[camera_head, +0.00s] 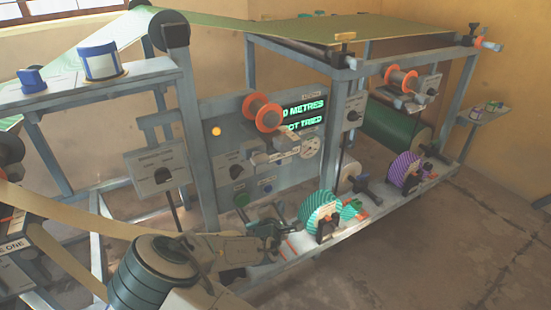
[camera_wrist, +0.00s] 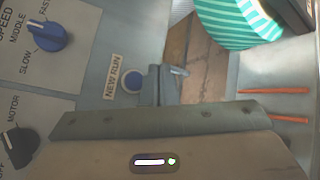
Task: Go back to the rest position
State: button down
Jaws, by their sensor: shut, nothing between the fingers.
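My gripper (camera_head: 277,214) is near the lower front of the press, low beside the control panel and left of the teal striped roll (camera_head: 320,212). In the wrist view its fingers (camera_wrist: 172,72) are together with nothing visible between them. The fingertips are small and partly unclear in the head view.
The wrist view shows a blue SPEED knob (camera_wrist: 47,36) and a dark MOTOR knob (camera_wrist: 17,145). Orange rods (camera_wrist: 275,91) lie right of my fingers. A purple striped roll (camera_head: 405,170) stands farther right. Bare floor (camera_head: 430,255) is open at the front right.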

jog(key=s+d+r+m+g+p, duration=0.3)
jog(key=d+r+m+g+p, duration=0.1)
jog(key=d+m+g+p, duration=0.3)
jog(key=s+d+r+m+g+y+p, duration=0.1)
jog(key=s+d+r+m+p, duration=0.2)
jog(key=s+r, duration=0.6)
jog(key=s+d+r+m+g+p, duration=0.2)
jog(key=s+d+r+m+p, duration=0.2)
jog(key=r, duration=1.2)
jog(key=s+d+r+m+g+y+p, duration=0.1)
jog(key=s+d+r+m+p, duration=0.3)
jog(key=s+r+m+p, duration=0.4)
jog(key=s+r+g+p, duration=0.1)
jog(key=s+r, duration=0.4)
jog(key=s, duration=0.2)
jog(key=shift+s+r+m+y+p, duration=0.3)
jog(key=shift+r, duration=0.05)
